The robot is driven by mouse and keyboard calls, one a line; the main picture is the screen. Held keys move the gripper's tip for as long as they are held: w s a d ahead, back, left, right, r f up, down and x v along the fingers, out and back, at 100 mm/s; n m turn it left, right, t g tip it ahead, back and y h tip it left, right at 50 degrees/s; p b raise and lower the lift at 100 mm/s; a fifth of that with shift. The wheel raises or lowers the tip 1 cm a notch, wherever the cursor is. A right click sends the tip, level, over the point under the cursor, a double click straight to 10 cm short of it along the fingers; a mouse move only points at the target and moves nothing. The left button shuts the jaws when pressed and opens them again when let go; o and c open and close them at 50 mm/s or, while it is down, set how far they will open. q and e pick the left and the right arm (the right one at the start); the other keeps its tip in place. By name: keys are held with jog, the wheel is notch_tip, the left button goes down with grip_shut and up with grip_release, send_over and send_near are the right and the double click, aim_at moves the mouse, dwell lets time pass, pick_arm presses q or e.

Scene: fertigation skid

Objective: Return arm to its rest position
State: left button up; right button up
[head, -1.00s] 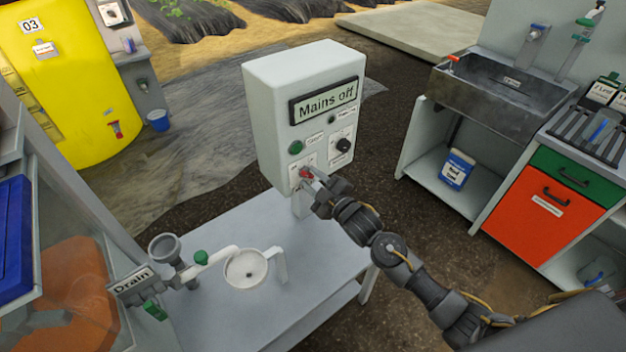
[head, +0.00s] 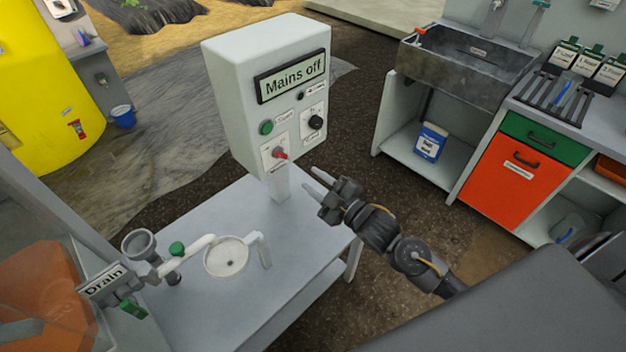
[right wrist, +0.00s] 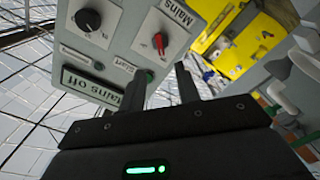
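My right gripper (head: 316,182) is in front of and slightly below the control box (head: 228,95), apart from it. Its two fingers are spread with nothing between them, and they also show in the right wrist view (right wrist: 187,84). The box's display (head: 291,76) reads "Mains off". Its red mains switch (head: 280,153) is free of the fingers and shows in the right wrist view too (right wrist: 160,42). A black knob (head: 316,122) and a green button (head: 266,128) are on the same face. My left gripper is not in view.
The grey table (head: 200,314) under the box carries a white round dish (head: 228,258) and pipework with a "Drain" sign (head: 106,282). A sink (head: 465,65) and an orange-fronted cabinet (head: 515,185) stand at the right. Dark open ground lies between table and cabinet.

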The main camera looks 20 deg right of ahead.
dwell(0.3)
jog(key=s+d+f+m+g+h, duration=0.2)
jog(key=d+f, duration=0.1)
jog(key=f, duration=0.8)
jog(key=s+d+f+m+g+h, duration=0.1)
jog(key=s+d+f+m+g, duration=0.1)
jog(key=f, duration=0.9)
jog(key=s+d+f+m+g+h, duration=0.2)
jog(key=d+f, duration=0.3)
jog(key=f, duration=0.6)
jog(key=shift+s+d+f+m+h, duration=0.1)
jog(key=shift+s+f+m+h, duration=0.15)
jog(key=shift+m, duration=0.35)
jog(key=s+d+f+m+g+h, duration=0.25)
jog(key=s+f+g, duration=0.35)
jog(key=s+f, duration=1.3)
jog(key=s+a+f+g, duration=0.1)
jog(key=s+a, duration=0.1)
jog(key=s, duration=0.7)
jog(key=s+a+f+m+g+y, duration=0.1)
jog(key=s+a+g, duration=0.1)
jog(key=s, duration=0.8)
jog(key=shift+s+a+f+g, duration=0.3)
jog(key=shift+a+f, duration=0.1)
jog(key=shift+a, duration=0.45)
